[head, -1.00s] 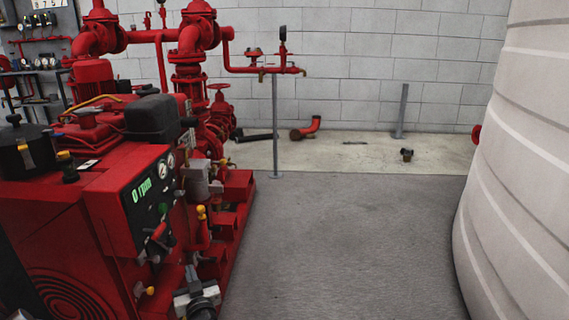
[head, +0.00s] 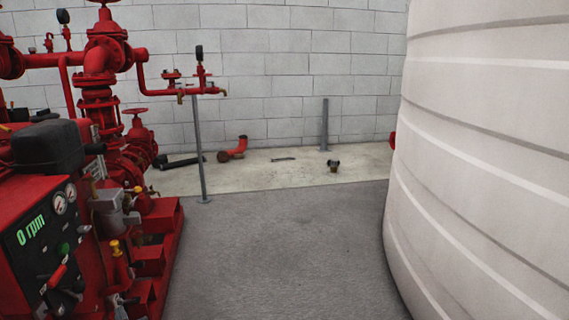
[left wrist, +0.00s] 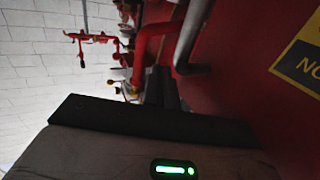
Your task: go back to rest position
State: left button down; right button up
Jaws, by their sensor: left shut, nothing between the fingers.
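My left gripper (left wrist: 163,88) shows in the left wrist view as dark fingers close together beyond a black bar and a grey body with a green light. It is shut and holds nothing. In that view it lies in front of red surfaces and pipework. I cannot clearly pick it out in the head view. My right gripper is not in view. The red pumpset (head: 22,260) stands at the left of the head view, with a panel reading 0 rpm.
A large white ribbed tank (head: 480,170) fills the right side. Bare grey floor (head: 290,255) lies between pumpset and tank. A thin grey post (head: 201,150) holds up a red pipe. A red elbow pipe (head: 235,149) and a small fitting (head: 333,165) lie near the block wall (head: 290,70).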

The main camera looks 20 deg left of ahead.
pick_arm(q)
jog(key=w+d+r+m+t+h, duration=0.35)
jog(key=d+r+h, duration=0.2)
jog(key=d, duration=0.45)
jog(key=w+d+r+m+t+h, duration=0.2)
jog(key=d+r+m+t+h, duration=0.4)
jog(key=d, duration=0.4)
jog(key=s+d+r+m+g+h, duration=0.1)
jog(key=s+d+r+h, duration=0.2)
jog(key=d, duration=0.7)
jog(key=s+d+r+m+g+h, duration=0.1)
jog(key=s+d+r+h, duration=0.3)
jog(key=s+d, duration=0.4)
jog(key=s+d+r+m+g+h, duration=0.1)
jog(key=s+d+r+g+h, duration=0.2)
jog(key=d, duration=1)
jog(key=s+r+h, duration=0.1)
jog(key=s+h, duration=0.1)
jog(key=shift+s+d+h, duration=0.15)
jog(key=shift+d+h, duration=0.1)
jog(key=shift+h, duration=0.1)
